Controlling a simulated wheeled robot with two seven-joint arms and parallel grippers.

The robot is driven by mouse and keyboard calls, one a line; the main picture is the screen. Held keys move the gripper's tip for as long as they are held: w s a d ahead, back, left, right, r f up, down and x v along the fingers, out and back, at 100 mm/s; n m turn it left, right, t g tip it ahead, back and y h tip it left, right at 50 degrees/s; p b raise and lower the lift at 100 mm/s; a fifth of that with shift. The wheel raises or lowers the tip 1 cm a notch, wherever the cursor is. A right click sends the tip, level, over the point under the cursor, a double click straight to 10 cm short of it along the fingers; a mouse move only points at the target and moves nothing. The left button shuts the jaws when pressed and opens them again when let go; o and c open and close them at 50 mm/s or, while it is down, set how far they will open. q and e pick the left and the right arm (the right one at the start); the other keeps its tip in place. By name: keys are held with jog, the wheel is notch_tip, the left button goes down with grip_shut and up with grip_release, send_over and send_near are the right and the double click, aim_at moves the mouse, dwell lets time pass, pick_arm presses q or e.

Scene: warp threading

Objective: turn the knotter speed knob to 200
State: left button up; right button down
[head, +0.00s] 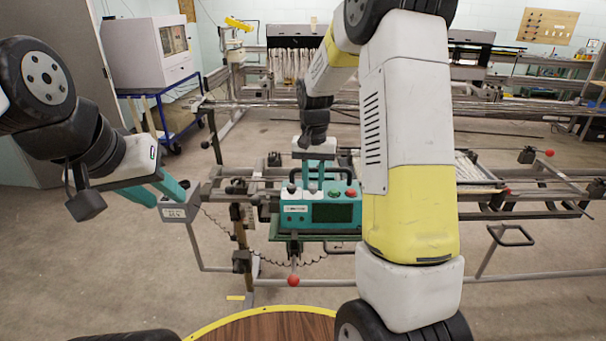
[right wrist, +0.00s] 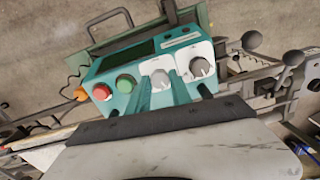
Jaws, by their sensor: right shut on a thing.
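The teal knotter control box (head: 322,212) sits on the machine frame in the middle of the head view. The dial markings are too small to read. My left gripper (head: 171,197) has its fingers apart, beside a small grey labelled box (head: 180,212).
Metal rails and levers of the machine surround the control box. A red-balled lever (head: 293,281) hangs below it. A round wooden top with a yellow rim (head: 212,323) is at the front. A blue cart (head: 172,112) carrying a white cabinet stands back left.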

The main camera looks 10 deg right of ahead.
aim_at(313, 186)
jog(key=shift+n, duration=2.2)
jog(key=c, duration=1.1)
grip_release()
jog(key=shift+c, duration=0.2)
jog(key=shift+r, duration=3.95)
jog(key=s+r+t+y, duration=0.1)
jog(key=s+r+t, duration=0.2)
jog(key=s+r, duration=0.6)
jog(key=s+a+t+y, duration=0.1)
jog(key=s+a+t, duration=0.1)
jog(key=s, duration=1.3)
jog(key=shift+s+r+t, duration=0.15)
jog(key=shift+s+t, duration=0.2)
jog(key=shift+t, duration=0.25)
